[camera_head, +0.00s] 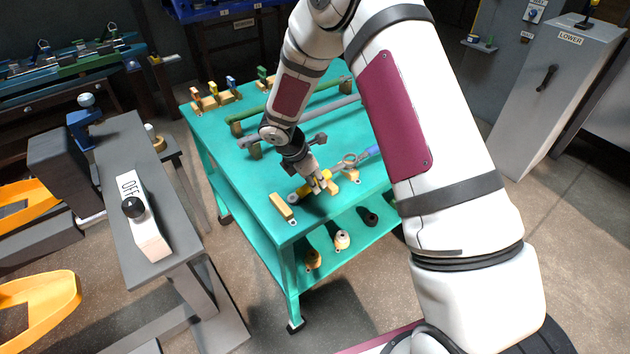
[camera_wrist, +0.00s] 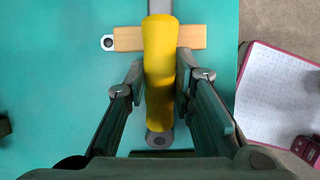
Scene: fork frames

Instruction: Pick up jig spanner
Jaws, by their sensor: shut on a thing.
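The jig spanner appears as a tool with a thick yellow handle (camera_wrist: 160,70), a grey shaft at the top of the wrist view and a grey eye at its near end. In the head view its yellow handle (camera_head: 296,197) shows beside my fingers on the teal table. My gripper (camera_wrist: 159,88) is shut on the yellow handle, with one finger on each side. It also shows in the head view (camera_head: 320,184), low over the table's near part. The handle lies across a wooden block (camera_wrist: 128,39); I cannot tell whether it touches the block.
The teal table (camera_head: 262,178) carries green and grey bars behind my gripper, a blue-handled tool (camera_head: 368,152) to the right and wooden blocks nearby. A lower shelf holds small parts (camera_head: 341,239). A grey stand with an OFF switch (camera_head: 143,215) is at the left.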

